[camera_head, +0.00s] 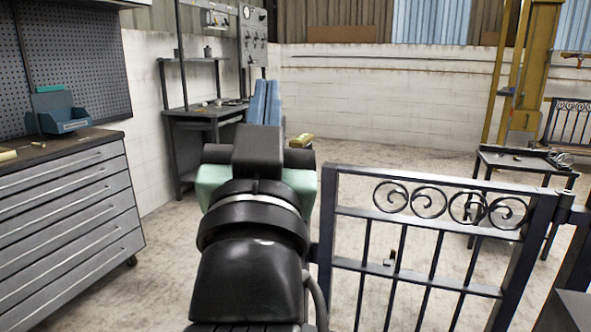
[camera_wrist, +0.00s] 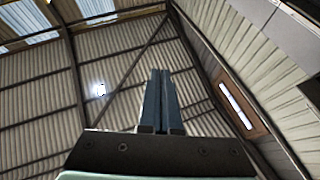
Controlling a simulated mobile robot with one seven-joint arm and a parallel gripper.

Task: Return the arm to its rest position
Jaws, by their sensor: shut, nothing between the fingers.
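My arm reaches forward through the lower middle of the head view. At its far end my gripper (camera_head: 265,102) shows as two blue-grey fingers standing side by side. In the wrist view the fingers of my gripper (camera_wrist: 159,100) are together, with nothing between them. They point up toward the roof and touch nothing. The dark metal gate (camera_head: 428,240) with scrolls along its top stands to the right of my arm in the head view. My gripper is apart from its scrolls.
A grey drawer cabinet (camera_head: 65,215) with a blue bin (camera_head: 65,120) stands at left. A workbench (camera_head: 203,115) stands at the back left. A dark cart (camera_head: 520,163) is behind the gate at right. Open concrete floor (camera_head: 400,160) lies beyond the gate.

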